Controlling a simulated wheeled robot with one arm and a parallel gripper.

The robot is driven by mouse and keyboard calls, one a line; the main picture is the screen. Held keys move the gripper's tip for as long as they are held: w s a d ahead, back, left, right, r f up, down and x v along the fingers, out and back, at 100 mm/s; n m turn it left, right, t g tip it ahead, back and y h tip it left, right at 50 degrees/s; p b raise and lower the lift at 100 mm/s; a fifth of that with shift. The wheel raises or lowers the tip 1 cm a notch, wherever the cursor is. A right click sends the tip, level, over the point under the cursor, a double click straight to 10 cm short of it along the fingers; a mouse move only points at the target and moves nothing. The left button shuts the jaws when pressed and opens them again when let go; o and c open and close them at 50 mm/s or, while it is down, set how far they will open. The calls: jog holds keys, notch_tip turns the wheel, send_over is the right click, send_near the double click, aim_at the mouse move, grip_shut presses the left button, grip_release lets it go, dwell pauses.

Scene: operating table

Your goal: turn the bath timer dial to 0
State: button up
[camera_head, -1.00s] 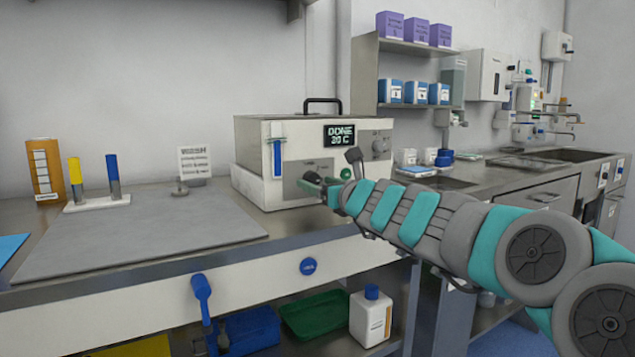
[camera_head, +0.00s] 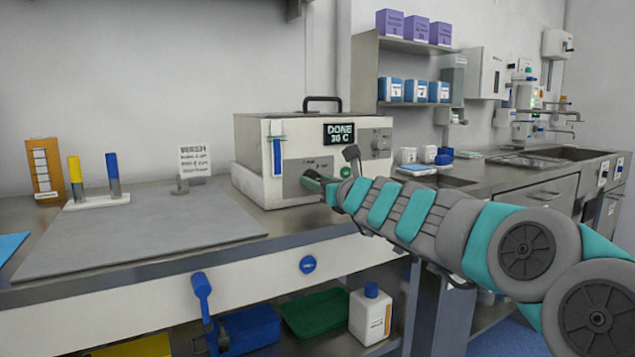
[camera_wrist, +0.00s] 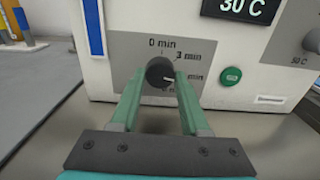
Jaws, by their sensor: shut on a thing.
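The bath (camera_head: 250,170) is a white box with a black top handle, and its display (camera_head: 338,133) reads DONE 30 C. The timer dial (camera_wrist: 158,70) is a small dark round knob on a grey panel of its front. The 0 min label is at the top of the scale, with other minute labels down the right side, partly hidden. The dial's pale mark points right and slightly down. My gripper (camera_wrist: 161,78) has its green fingers on both sides of the dial and is shut on it.
A green button (camera_wrist: 231,75) is right of the dial, close to my right finger. A temperature knob (camera_head: 379,144) is at the upper right of the bath front. A sign (camera_head: 194,160) and a grey mat (camera_head: 130,235) are on the counter to the left.

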grip_shut()
jog(key=shift+n, duration=0.3)
jog(key=n+b, duration=0.2)
jog(key=n, duration=0.2)
jog(key=shift+f+n, duration=0.1)
jog(key=shift+n, duration=0.2)
jog(key=n+b, duration=0.3)
jog(key=n, duration=0.2)
jog(key=shift+d, duration=0.1)
jog(key=n+b, duration=0.3)
jog(key=n, duration=0.3)
jog(key=shift+n+b, duration=0.3)
jog(key=shift+b, duration=0.1)
jog(key=shift+n+b, duration=1.05)
jog(key=shift+n, duration=0.45)
